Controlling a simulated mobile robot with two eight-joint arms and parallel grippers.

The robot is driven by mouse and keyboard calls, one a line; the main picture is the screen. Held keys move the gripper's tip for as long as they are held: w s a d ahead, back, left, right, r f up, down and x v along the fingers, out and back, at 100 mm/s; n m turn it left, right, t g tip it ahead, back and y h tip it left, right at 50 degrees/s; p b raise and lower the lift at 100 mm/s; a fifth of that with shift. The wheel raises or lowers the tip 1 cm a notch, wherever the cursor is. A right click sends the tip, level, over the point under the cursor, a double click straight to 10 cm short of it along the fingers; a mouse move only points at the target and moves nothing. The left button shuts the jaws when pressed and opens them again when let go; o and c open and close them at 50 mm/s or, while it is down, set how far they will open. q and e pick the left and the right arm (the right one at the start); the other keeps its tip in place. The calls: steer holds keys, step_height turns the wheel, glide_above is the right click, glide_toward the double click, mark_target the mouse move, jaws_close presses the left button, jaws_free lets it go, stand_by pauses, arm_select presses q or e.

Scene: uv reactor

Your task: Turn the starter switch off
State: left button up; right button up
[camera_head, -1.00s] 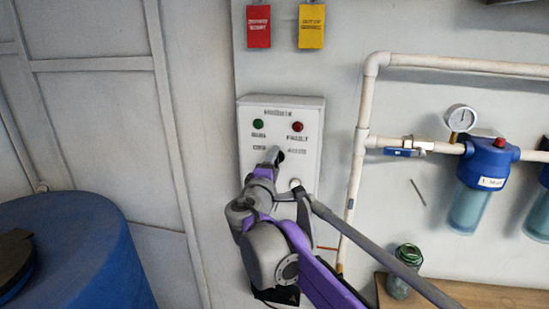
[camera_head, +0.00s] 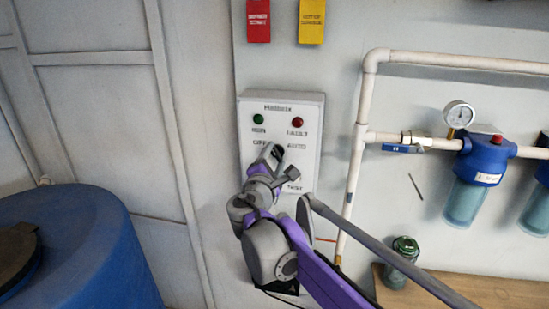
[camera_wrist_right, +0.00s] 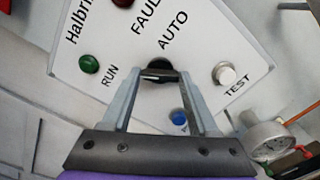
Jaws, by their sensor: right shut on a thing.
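The starter box (camera_head: 308,108) is a white panel on the wall, labelled RUN, FAULT, AUTO and TEST. Its starter switch is a black knob (camera_wrist_right: 158,64) in the middle of the panel, below AUTO in the wrist view. My right gripper (camera_wrist_right: 159,75) is shut on this knob, one finger on each side. In the head view my right gripper (camera_head: 275,154) covers much of the knob and the lower panel. The knob's exact pointing direction is hard to tell. My left gripper is not in view.
A green lamp (camera_wrist_right: 89,64) and a white TEST button (camera_wrist_right: 224,74) are near the knob. A blue button (camera_wrist_right: 180,120) is between my fingers' bases. Pipes (camera_head: 355,160) and blue filters (camera_head: 485,160) are on the right, a blue tank (camera_head: 90,235) on the left.

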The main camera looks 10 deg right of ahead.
steer(key=o, duration=1.4)
steer(key=b+v, duration=0.1)
steer(key=v, duration=0.9)
steer(key=shift+s+a, duration=0.1)
steer(key=shift+s, duration=0.3)
